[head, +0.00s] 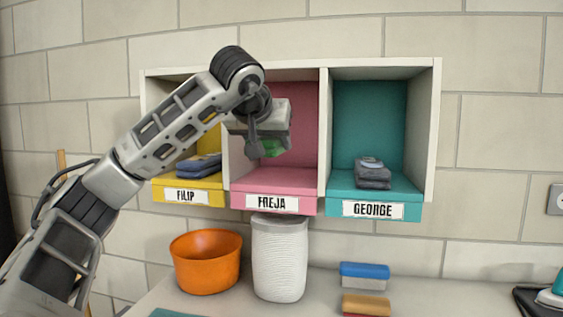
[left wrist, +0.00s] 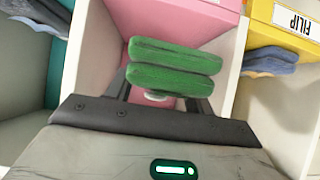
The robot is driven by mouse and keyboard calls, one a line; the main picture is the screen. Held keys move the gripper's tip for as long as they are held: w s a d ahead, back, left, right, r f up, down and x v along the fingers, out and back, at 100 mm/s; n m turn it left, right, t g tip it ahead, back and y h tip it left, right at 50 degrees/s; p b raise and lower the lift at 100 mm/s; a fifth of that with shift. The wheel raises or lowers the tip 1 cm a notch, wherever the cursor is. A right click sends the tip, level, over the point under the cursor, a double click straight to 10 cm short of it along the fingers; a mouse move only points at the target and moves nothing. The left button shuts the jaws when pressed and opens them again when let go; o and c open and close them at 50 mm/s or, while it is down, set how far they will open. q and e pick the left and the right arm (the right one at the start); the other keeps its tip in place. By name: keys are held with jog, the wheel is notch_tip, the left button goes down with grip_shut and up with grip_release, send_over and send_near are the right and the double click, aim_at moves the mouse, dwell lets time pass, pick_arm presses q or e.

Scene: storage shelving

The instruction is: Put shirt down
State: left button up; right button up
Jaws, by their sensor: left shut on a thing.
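A folded green shirt (head: 268,147) is at my left gripper (head: 262,135), in front of the pink FREJA compartment (head: 297,108). In the left wrist view the green shirt (left wrist: 173,70) shows as two stacked layers, with the pink compartment (left wrist: 205,12) behind it. My left gripper is shut on the shirt, and its fingers are partly hidden beneath it. Whether the shirt touches the compartment floor I cannot tell. My right gripper is not in view.
A blue folded garment (head: 198,165) lies in the yellow FILIP compartment and a dark grey one (head: 373,175) in the teal GEORGE compartment. White dividers (head: 323,130) separate them. Below stand an orange bowl (head: 206,265), a white basket (head: 279,262) and sponge-like blocks (head: 365,275).

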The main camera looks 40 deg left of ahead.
pick_arm(q)
jog(key=w+a, duration=0.1)
jog(key=w, duration=0.2)
jog(key=w+a+f+p, duration=0.1)
jog(key=w+a, duration=0.1)
jog(key=w, duration=0.1)
jog(key=w+a+p, duration=0.1)
jog(key=w+a, duration=0.1)
jog(key=w, duration=0.1)
jog(key=shift+w+f, duration=0.2)
jog(key=shift+f, duration=2.3)
jog(key=shift+w+a+f+p, duration=0.1)
jog(key=shift+w+f+p, duration=0.05)
jog(key=shift+f+p, duration=0.3)
jog(key=shift+f, duration=0.15)
jog(key=o, duration=1.1)
